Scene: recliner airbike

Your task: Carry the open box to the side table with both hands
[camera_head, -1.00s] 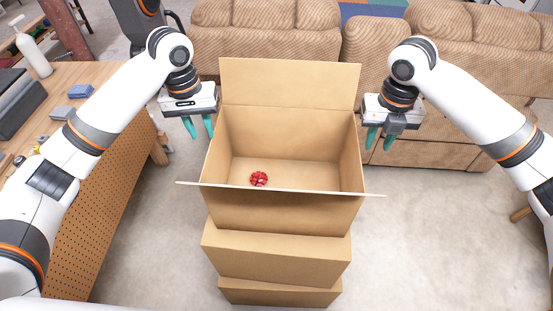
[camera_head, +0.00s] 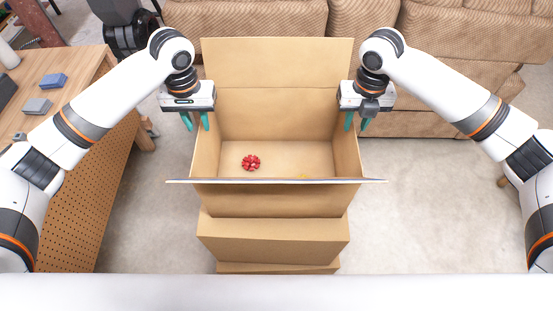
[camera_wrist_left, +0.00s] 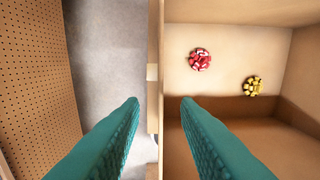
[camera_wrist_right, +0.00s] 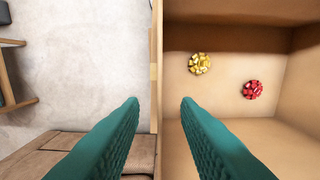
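The open cardboard box (camera_head: 275,200) stands upright on top of stacked boxes, its far and near flaps spread. A red bow (camera_head: 250,162) lies inside on its floor, and a yellow bow (camera_head: 303,177) shows partly behind the near flap. My left gripper (camera_head: 196,122) is open at the box's left wall; in the left wrist view its fingers (camera_wrist_left: 160,105) straddle the wall's top edge. My right gripper (camera_head: 356,122) is open at the right wall; in the right wrist view its fingers (camera_wrist_right: 160,105) straddle that edge. The fingers appear apart from the cardboard.
A wooden workbench (camera_head: 92,85) with a perforated side panel stands on the left, with small grey and blue blocks on it. Closed boxes (camera_head: 273,240) lie below the open one. A tan sofa (camera_head: 455,60) is behind. Concrete floor (camera_head: 420,210) on the right is clear.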

